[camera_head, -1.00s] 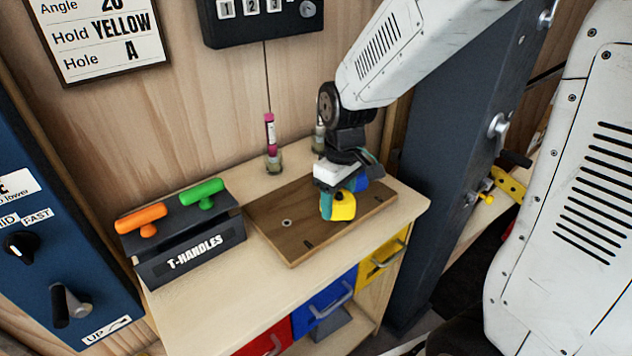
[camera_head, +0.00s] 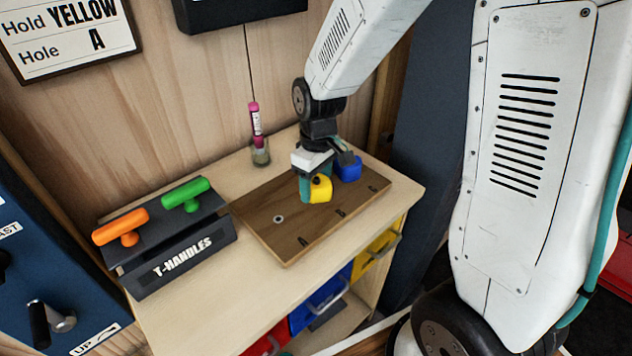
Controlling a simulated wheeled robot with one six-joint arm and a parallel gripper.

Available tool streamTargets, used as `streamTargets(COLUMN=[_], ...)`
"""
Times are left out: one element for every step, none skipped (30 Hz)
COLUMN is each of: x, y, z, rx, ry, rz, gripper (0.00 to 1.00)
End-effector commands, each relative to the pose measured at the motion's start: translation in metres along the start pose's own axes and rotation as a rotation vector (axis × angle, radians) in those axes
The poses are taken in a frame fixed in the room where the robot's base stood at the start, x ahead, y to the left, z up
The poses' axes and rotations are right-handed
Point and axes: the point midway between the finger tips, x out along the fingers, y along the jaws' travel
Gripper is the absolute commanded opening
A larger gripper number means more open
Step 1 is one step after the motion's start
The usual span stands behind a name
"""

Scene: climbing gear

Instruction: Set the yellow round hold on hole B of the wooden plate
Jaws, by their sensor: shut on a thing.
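The yellow round hold (camera_head: 320,189) is in the jaws of my gripper (camera_head: 314,178), over the middle of the wooden plate (camera_head: 262,230). A dark hole shows in its face. A teal finger is at its left side; the other finger is partly hidden. I cannot tell whether the hold touches the plate. The plate lies on the bench top, with a round metal-rimmed hole (camera_head: 279,219) bare at its left. The hole under the yellow hold is hidden.
A blue hold (camera_head: 348,168) sits on the plate, close right of my gripper. The T-handles box (camera_head: 185,258) with orange and green handles stands left. A pink-topped vial (camera_head: 257,135) stands behind. The sign (camera_head: 70,35) reads YELLOW, Hole A. Bench front is clear.

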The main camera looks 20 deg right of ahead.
Motion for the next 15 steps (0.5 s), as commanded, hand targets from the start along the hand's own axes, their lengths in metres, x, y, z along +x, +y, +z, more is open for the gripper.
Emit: streamTargets(x=[0.0005, 0.0013, 0.0026, 0.0036, 0.0032, 0.0030, 0.0030, 0.0029, 0.0029, 0.0029, 0.0029, 0.0029, 0.0029, 0.0028, 0.0021], y=[0.0004, 0.0005, 0.0007, 0.0008, 0.0010, 0.0013, 0.0014, 0.0014, 0.0014, 0.0014, 0.0014, 0.0014, 0.0014, 0.0014, 0.0014], z=[0.0001, 0.0002, 0.0004, 0.0005, 0.0006, 0.0007, 0.0007, 0.0007, 0.0007, 0.0007, 0.0007, 0.0007, 0.0007, 0.0007, 0.0006], rx=[0.001, 0.001, 0.001, 0.001, 0.002, 0.003, 0.003, 0.003, 0.003, 0.003, 0.003, 0.003, 0.002, 0.002, 0.002], ry=[0.000, 0.000, -0.001, -0.001, 0.000, 0.000, 0.000, 0.000, 0.000, 0.000, 0.000, 0.000, 0.000, 0.000, 0.000], rz=[0.000, 0.000, 0.000, -0.001, 0.000, 0.000, 0.000, 0.000, 0.000, 0.000, 0.000, 0.000, 0.000, 0.000, 0.000], gripper=[0.30, 0.30, 0.30, 0.30, 0.66, 0.77, 0.79, 0.79, 0.79, 0.79, 0.79, 0.79, 0.79, 0.79, 0.79])
